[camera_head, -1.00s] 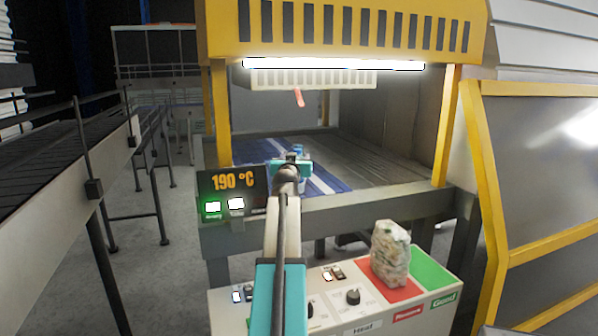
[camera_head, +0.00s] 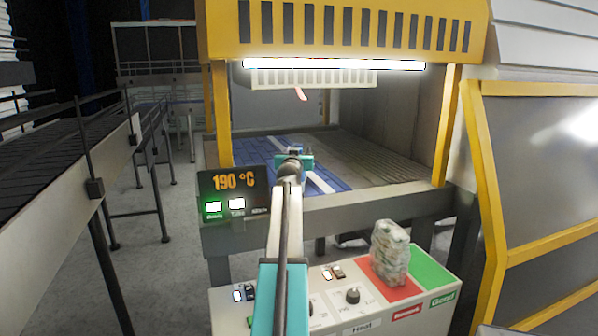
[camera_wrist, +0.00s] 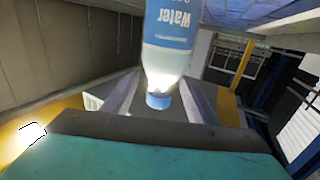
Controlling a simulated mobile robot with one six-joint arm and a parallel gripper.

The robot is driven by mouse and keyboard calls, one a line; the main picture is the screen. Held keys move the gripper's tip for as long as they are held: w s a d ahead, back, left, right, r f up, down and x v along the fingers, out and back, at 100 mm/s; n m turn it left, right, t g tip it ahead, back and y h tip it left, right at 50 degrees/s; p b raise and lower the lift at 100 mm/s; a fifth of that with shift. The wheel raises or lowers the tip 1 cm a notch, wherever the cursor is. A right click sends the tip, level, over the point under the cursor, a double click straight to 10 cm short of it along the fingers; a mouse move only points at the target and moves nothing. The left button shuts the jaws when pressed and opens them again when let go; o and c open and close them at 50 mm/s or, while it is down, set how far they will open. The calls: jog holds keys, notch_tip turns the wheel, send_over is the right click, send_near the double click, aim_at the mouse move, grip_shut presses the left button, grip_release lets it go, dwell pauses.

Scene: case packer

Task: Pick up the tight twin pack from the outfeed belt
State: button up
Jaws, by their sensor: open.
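A clear bottle (camera_wrist: 172,45) with a blue "Water" label and blue cap fills the top middle of the wrist view, appearing upside down. Its cap end lies between the two fingers of my gripper (camera_wrist: 162,78), which is open with visible room on both sides. I see only one bottle here and cannot tell whether it belongs to a twin pack. In the head view my gripper (camera_head: 297,157) is over the belt (camera_head: 330,182) under the yellow hood, and it hides whatever is in front of it.
A crumpled wrapped pack (camera_head: 390,252) stands on the red field of the control panel (camera_head: 365,310), beside an empty green field (camera_head: 432,266). A display (camera_head: 233,182) reads 190 °C.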

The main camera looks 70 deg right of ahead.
jog(key=shift+d, duration=0.1)
jog(key=shift+p+x, duration=0.8)
jog(key=shift+x, duration=0.5)
jog(key=shift+p+x, duration=0.35)
jog(key=shift+x, duration=0.85)
grip_shut()
